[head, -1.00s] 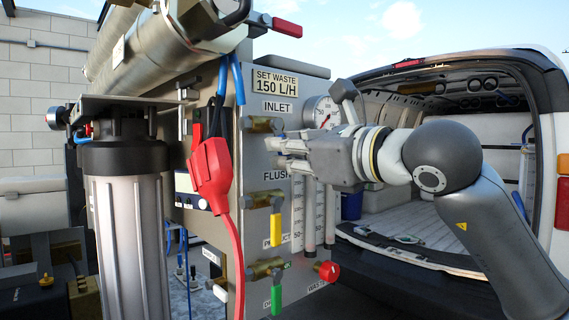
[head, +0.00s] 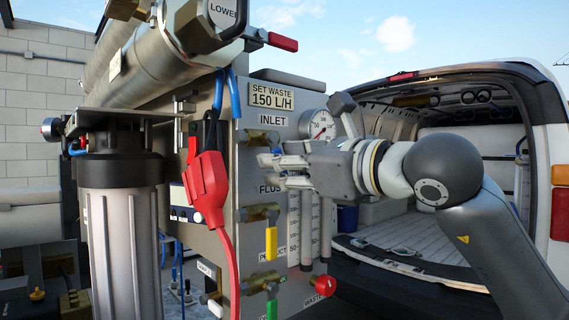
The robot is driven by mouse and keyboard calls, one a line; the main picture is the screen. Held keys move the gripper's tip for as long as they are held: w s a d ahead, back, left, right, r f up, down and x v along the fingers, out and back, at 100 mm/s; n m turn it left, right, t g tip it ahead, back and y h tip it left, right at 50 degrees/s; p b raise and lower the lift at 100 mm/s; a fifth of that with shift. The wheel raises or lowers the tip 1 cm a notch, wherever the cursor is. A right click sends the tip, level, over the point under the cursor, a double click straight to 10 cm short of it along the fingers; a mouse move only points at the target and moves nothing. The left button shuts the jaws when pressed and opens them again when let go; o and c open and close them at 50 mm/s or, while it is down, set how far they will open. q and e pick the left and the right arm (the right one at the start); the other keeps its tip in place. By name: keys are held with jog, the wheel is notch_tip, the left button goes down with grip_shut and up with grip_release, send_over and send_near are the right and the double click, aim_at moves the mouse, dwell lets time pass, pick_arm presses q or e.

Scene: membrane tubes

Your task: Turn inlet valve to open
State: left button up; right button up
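The brass inlet valve (head: 258,137) sits on the grey panel just below the INLET label (head: 272,117). A small blue part shows beside it, just above my fingers; the rest of its handle is hidden. My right gripper (head: 270,168) comes in from the right, with its fingers just below the valve body and in front of the panel. The fingers overlap in this view, so their gap and any contact with the handle cannot be told. My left gripper is not in view.
A yellow-handled valve (head: 271,241) and a green-handled valve (head: 271,308) sit lower on the panel. A red clamp (head: 206,182) with a red cable hangs left of the panel. A pressure gauge (head: 318,126) is close above my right gripper. An open van (head: 440,200) stands behind.

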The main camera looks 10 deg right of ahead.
jog(key=v, duration=1.1)
jog(key=shift+s+d, duration=0.15)
jog(key=shift+s, duration=0.05)
